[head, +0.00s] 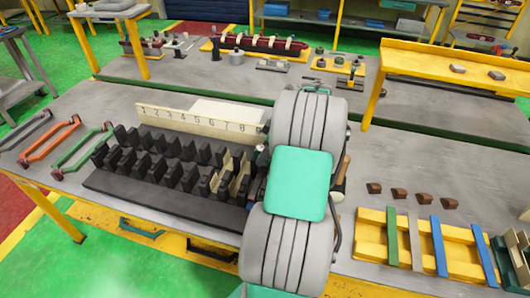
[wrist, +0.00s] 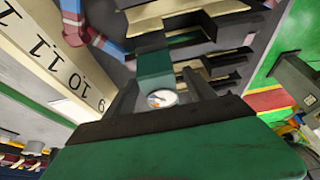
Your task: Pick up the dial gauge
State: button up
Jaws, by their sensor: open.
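The dial gauge (wrist: 162,98) shows in the wrist view as a small round white face with a dark rim. It lies between the two dark fingers of my gripper (wrist: 160,92), which stand apart on either side of it. I cannot tell whether either finger touches it. A dark green block (wrist: 156,69) is just beyond the dial; whether it belongs to the gauge is unclear. The gauge's lower part is hidden by my gripper's body. In the head view my grey and teal arm covers the right end of the black slotted rack (head: 170,170), and my gripper and the gauge cannot be made out.
A numbered strip (head: 195,122) stands along the rack's back edge. Orange and green handles (head: 50,138) lie at the left. Several brown blocks (head: 399,194) and a yellow pallet (head: 455,259) with coloured strips are right of my arm. A yellow shelf (head: 440,58) stands behind.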

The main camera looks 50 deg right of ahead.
jog(key=c, duration=1.4)
jog(key=shift+r, duration=0.15)
jog(key=shift+r+b, duration=0.3)
notch_tip(320, 180, up, 2)
jog(key=shift+r+b, duration=0.25)
jog(key=shift+b, duration=0.3)
jog(key=s+a+r+p, duration=0.1)
jog(key=s+a+r, duration=0.3)
jog(key=s+r, duration=0.2)
jog(key=s+a+r+p, duration=0.2)
jog(key=s+r, duration=0.3)
jog(key=r, duration=0.3)
jog(key=shift+s+a+r, duration=0.35)
jog(key=shift+a, duration=0.5)
